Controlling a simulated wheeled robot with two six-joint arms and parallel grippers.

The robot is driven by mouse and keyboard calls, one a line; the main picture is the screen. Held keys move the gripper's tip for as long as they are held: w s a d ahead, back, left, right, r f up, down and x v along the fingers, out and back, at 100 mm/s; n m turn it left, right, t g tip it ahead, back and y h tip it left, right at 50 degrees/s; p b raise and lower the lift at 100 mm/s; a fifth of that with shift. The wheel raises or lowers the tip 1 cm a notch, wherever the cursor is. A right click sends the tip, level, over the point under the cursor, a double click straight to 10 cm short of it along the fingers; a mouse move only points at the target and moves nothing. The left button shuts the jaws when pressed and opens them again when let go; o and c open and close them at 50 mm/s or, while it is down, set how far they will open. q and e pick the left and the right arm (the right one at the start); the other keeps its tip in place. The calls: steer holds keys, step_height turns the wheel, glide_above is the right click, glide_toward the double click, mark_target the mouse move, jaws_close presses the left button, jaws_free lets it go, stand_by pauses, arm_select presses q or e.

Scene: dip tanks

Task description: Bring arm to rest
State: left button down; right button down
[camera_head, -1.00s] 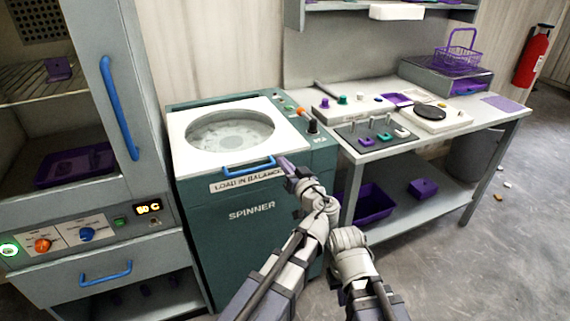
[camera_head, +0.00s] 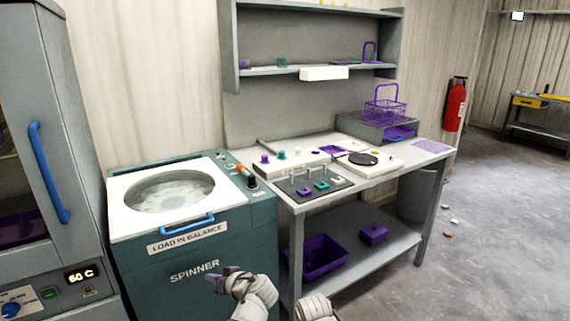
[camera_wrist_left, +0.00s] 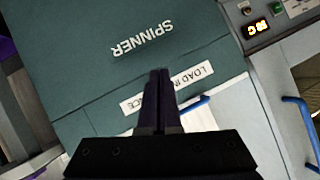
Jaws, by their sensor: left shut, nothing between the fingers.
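My left gripper (camera_head: 217,277) is in front of the teal spinner (camera_head: 150,264), below its blue lid handle (camera_head: 184,226) and apart from it. Its fingers are together and empty in the left wrist view (camera_wrist_left: 158,75), with the spinner's front panel (camera_wrist_left: 90,85) behind them. Part of another of my arm links shows at the bottom edge of the head view. My right gripper is not in view.
The spinner's white lid (camera_head: 125,232) is shut. A bench (camera_head: 418,170) to the right holds trays, small parts and a purple basket (camera_head: 385,108). A purple bin (camera_head: 318,262) is on its lower shelf. A grey cabinet (camera_head: 75,120) stands left. Floor at right is mostly clear.

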arm_select(q)
steer(key=s+d+f+m+g+h, duration=0.3)
steer(key=s+f+g+h, duration=0.1)
steer(key=s+f+h, duration=0.15)
steer(key=s+d+f+m+g+h, duration=0.2)
steer(key=s+d+f+g+h, duration=0.15)
steer(key=s+f, duration=0.3)
steer(key=s+d+m, duration=0.4)
steer(key=s+d, duration=0.1)
steer(key=d, duration=0.5)
step_height(320, 180, up, 17)
steer(key=p, duration=1.7)
steer(key=shift+s+g+y, duration=0.3)
steer(key=shift+g, duration=0.05)
